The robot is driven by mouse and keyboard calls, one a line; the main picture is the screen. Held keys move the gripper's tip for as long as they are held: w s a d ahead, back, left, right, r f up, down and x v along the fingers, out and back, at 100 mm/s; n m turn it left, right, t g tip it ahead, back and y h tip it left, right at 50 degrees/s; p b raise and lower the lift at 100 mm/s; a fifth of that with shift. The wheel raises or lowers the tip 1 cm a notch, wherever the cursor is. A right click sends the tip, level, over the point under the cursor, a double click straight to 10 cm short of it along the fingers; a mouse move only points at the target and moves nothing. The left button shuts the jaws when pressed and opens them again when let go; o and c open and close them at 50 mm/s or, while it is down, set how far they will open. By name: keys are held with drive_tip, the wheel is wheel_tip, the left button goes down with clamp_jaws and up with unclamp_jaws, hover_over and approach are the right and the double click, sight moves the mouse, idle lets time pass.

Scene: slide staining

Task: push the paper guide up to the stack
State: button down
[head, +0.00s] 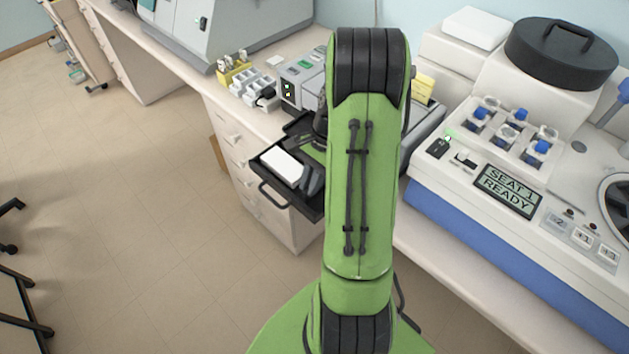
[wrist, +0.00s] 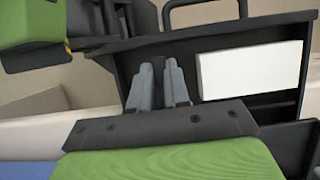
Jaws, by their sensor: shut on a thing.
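My gripper (head: 312,181) is down in the tray on the right side of the stack. In the wrist view my gripper (wrist: 159,70) has its grey fingers close together, left of the stack with a narrow dark gap. The paper guide is mostly hidden between the fingers.
The tray handle (head: 272,196) sticks out over open floor. A small printer-like machine (head: 300,82) stands on the counter behind. At the right is a stainer with a display (head: 508,190) and blue-capped vials (head: 515,114). My arm blocks the middle of the head view.

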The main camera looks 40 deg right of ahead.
drive_tip(key=c, duration=1.1)
unclamp_jaws()
drive_tip(key=shift+r, duration=0.1)
drive_tip(key=p+v, duration=0.5)
drive_tip(key=v, duration=1)
drive_tip(key=shift+s+d+r+p, duration=0.1)
drive_tip(key=shift+d+r+p, duration=0.15)
drive_tip(key=shift+p, duration=0.15)
